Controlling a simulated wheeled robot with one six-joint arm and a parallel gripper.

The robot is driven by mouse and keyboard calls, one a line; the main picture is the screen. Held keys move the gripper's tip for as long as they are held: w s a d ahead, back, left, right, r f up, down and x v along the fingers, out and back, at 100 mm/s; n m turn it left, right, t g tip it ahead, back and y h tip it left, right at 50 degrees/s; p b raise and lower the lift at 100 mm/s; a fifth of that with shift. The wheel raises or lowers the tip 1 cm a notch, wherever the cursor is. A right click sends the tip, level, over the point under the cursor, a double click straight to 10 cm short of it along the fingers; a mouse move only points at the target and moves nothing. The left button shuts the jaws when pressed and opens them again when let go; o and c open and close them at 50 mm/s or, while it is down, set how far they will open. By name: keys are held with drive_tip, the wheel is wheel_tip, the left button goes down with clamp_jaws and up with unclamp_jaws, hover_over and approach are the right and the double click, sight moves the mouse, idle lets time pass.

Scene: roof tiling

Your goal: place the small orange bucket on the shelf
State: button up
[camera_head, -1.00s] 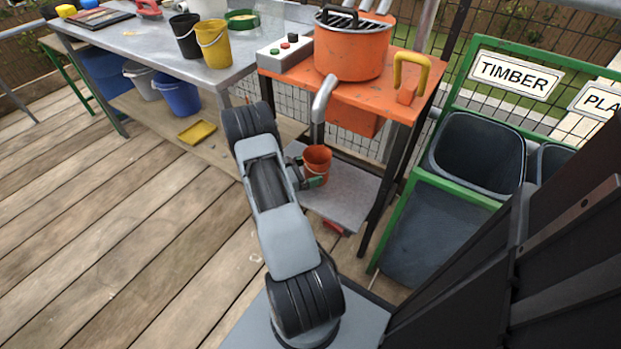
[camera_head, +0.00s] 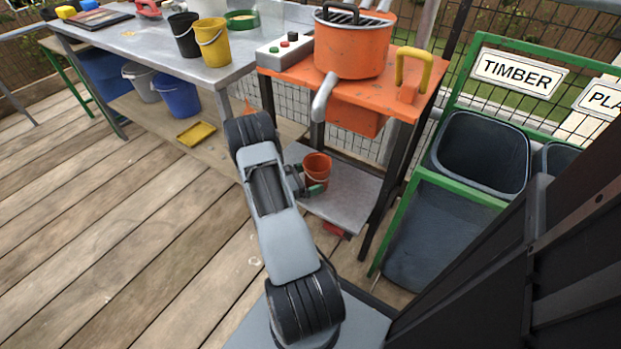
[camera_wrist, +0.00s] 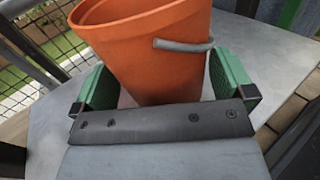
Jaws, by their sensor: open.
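The small orange bucket (camera_head: 317,169) stands upright on the grey lower shelf (camera_head: 345,212) under the orange mixer stand. In the wrist view the orange bucket (camera_wrist: 150,50) fills the upper middle, with a grey handle on its right side. My gripper (camera_head: 316,190) is at the bucket in the head view. In the wrist view my gripper (camera_wrist: 165,85) is open, with one green finger pad on each side of the bucket. A gap shows between the bucket and the right pad. Contact at the left pad is hard to tell.
The orange stand (camera_head: 345,85) with a large orange pot (camera_head: 352,45) overhangs the shelf, with dark legs beside it. A metal workbench (camera_head: 150,50) holds a yellow bucket (camera_head: 213,45) and a black bucket (camera_head: 184,38). Dark bins (camera_head: 482,150) stand at the right. The left deck is clear.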

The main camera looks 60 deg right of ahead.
drive_tip(key=shift+r, duration=0.3)
drive_tip(key=p+v, duration=0.2)
drive_tip(key=v, duration=1)
drive_tip(key=s+a+r+m+t+y+p, duration=0.1)
drive_tip(key=a+r+m+t+y+p, duration=0.2)
drive_tip(key=a+r+p, duration=0.6)
drive_tip(key=s+a+r+m+t+y+p, duration=0.2)
drive_tip(key=a+r+p, duration=0.7)
drive_tip(key=r, duration=1.7)
drive_tip(key=s+a+r+m+t+y+p, duration=0.2)
drive_tip(key=a+r+m+t+y+p, duration=0.3)
drive_tip(key=r, duration=1.3)
drive_tip(key=a+t+y+p, duration=0.3)
drive_tip(key=a+y+p, duration=0.2)
drive_tip(key=p, duration=0.2)
drive_tip(key=shift+t, duration=0.3)
drive_tip(key=shift+s+m, duration=0.1)
drive_tip(key=shift+m, duration=0.2)
drive_tip(key=shift+c, duration=0.5)
